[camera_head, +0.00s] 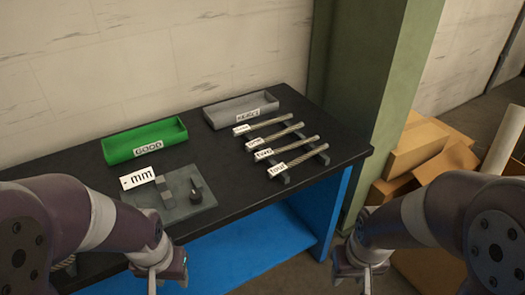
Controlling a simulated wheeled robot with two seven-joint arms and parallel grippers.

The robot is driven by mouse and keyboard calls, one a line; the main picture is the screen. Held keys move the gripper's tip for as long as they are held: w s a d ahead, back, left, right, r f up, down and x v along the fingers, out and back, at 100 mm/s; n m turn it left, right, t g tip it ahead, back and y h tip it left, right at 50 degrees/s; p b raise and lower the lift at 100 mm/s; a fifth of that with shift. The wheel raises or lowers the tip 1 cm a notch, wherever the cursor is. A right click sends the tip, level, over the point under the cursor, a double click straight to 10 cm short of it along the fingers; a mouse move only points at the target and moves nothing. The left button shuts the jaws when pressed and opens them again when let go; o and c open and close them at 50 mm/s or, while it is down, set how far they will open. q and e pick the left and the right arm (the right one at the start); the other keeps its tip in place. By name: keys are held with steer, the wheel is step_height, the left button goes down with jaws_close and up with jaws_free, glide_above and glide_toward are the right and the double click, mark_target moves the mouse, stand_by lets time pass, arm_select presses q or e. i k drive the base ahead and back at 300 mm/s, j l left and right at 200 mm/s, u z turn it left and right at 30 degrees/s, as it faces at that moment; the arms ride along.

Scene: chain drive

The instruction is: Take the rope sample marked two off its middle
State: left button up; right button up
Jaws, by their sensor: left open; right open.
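Several rope samples lie side by side on a dark rack near the right end of the black table. The rope sample marked two (293,147) has a white tag reading "two" at its left end. It lies between the sample marked one (281,134) and the sample marked four (304,158). My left gripper (153,284) is low at the front of the table, open, well left of the ropes. My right gripper (366,283) is open, beyond the table's right front corner. Both are apart from the ropes, and their fingertips are only partly visible.
A green bin (147,141) labelled GOOD and a grey bin (238,108) with a hard-to-read label stand at the back. A grey gauge plate (178,207) with an "mm" sign (137,178) is left of the ropes. Cardboard boxes (417,146) and a green pillar are at right.

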mark_target(268, 153)
steer(key=i+l, duration=0.5)
steer(key=i, duration=0.15)
steer(key=i+j+z, duration=0.15)
steer(key=z, duration=1.1)
